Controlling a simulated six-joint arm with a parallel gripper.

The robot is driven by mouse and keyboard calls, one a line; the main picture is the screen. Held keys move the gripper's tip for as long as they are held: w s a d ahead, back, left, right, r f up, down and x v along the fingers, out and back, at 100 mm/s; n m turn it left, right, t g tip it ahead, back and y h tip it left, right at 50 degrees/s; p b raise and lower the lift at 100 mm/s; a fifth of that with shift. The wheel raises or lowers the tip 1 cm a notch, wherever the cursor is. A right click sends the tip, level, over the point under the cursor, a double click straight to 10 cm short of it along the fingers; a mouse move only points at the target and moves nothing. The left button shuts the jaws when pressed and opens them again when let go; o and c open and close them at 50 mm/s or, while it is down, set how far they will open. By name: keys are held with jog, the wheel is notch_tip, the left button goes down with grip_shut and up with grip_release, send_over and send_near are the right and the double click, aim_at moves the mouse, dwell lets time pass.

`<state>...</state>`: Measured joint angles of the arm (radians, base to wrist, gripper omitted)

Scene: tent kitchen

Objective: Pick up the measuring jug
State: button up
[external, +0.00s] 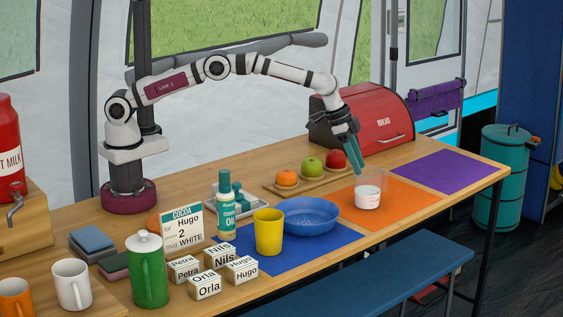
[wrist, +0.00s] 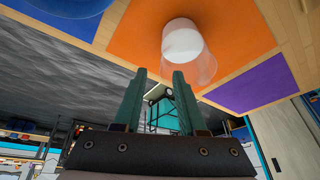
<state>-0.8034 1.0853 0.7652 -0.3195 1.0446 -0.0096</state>
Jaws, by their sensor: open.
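The measuring jug (external: 368,190) is a clear vessel with white contents. It stands upright on the orange mat (external: 395,212) near the right part of the table. My gripper (external: 353,172) has teal fingers, points down and is just above and slightly left of the jug in the external view. In the wrist view the jug (wrist: 186,45) is beyond the fingertips of my gripper (wrist: 160,72). The fingers are apart with nothing between them. I cannot tell whether a fingertip touches the jug's rim.
A blue bowl (external: 310,217) and yellow cup (external: 268,232) stand left of the jug on a blue mat (external: 305,252). A wooden tray (external: 308,187) of fruit and a red bread bin (external: 375,118) lie behind. The purple mat (external: 436,172) to the right is empty.

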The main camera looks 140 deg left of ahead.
aim_at(370, 187)
jog(key=x, duration=0.4)
jog(key=shift+a+f, duration=0.1)
jog(key=shift+f, duration=0.2)
grip_shut()
jog(key=shift+r, duration=0.1)
dwell(0.9)
